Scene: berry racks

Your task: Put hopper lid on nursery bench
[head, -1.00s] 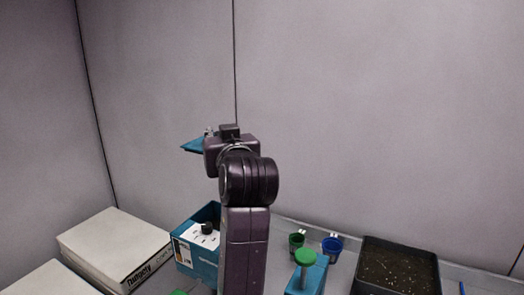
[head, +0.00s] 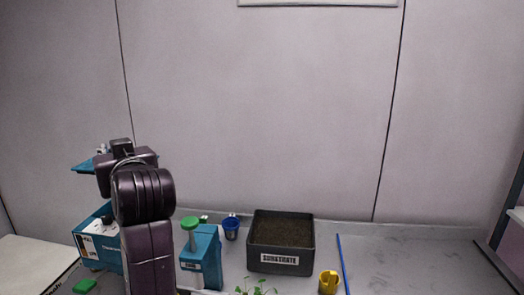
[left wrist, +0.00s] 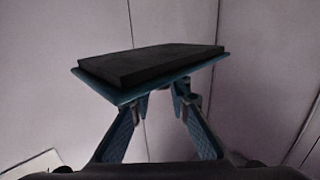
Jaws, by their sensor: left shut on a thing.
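The hopper lid (left wrist: 122,92), a teal plate with a black slab on one face, is held up in the left wrist view. My left gripper (left wrist: 160,92) is shut on it, with its two fingers at the lid's lower edge. In the head view a teal corner of the lid (head: 83,166) shows left of my wrist, high above the bench. My arm hides the rest of it and the fingertips there. The nursery bench (head: 395,262) is the grey surface along the wall. My right gripper is not in view.
A teal box with a white label (head: 98,246) stands at left, partly behind my arm. A teal container with a green knob (head: 207,258), a blue cup (head: 231,228), a black substrate tray (head: 280,262), a yellow cup (head: 328,283) and a blue rod (head: 343,262) follow rightward. The bench's right part is clear.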

